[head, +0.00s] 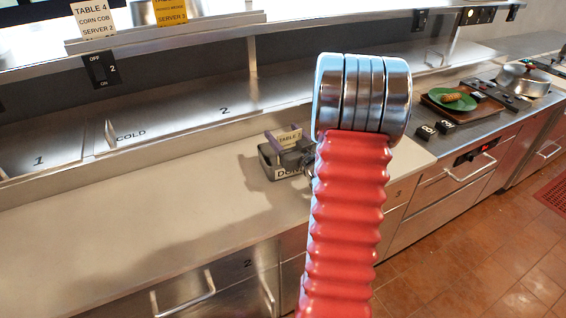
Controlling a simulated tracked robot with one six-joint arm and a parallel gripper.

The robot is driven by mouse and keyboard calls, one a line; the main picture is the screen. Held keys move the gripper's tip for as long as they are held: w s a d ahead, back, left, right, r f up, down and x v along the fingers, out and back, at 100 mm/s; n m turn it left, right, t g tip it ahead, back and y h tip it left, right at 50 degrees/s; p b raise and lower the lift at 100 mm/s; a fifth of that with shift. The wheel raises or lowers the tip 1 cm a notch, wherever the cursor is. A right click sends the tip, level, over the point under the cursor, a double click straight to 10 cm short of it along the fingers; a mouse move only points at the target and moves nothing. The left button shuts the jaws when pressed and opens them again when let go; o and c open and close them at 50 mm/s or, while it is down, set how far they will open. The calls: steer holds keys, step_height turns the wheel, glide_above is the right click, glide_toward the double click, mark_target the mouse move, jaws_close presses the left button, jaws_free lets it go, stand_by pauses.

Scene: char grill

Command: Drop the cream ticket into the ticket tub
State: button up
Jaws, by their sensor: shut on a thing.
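The ticket tub (268,164) is a small dark grey open box with a white label, partly hidden by my arm. It stands on the counter. The ticket and fingers appear over the tub's opening; I cannot tell how far the ticket's lower edge reaches in.
A pale ticket (93,20) and a yellow ticket (171,12) hang on the upper rail. The counter (130,220) left of the tub is clear. At right are a brown tray (462,112) with a green plate (452,101) and a lidded pan (523,80).

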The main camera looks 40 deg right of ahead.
steer(key=o, duration=1.1)
steer(key=shift+c, duration=0.2)
steer(key=v, duration=1.4)
steer(key=shift+w, duration=0.2)
stand_by(0.8)
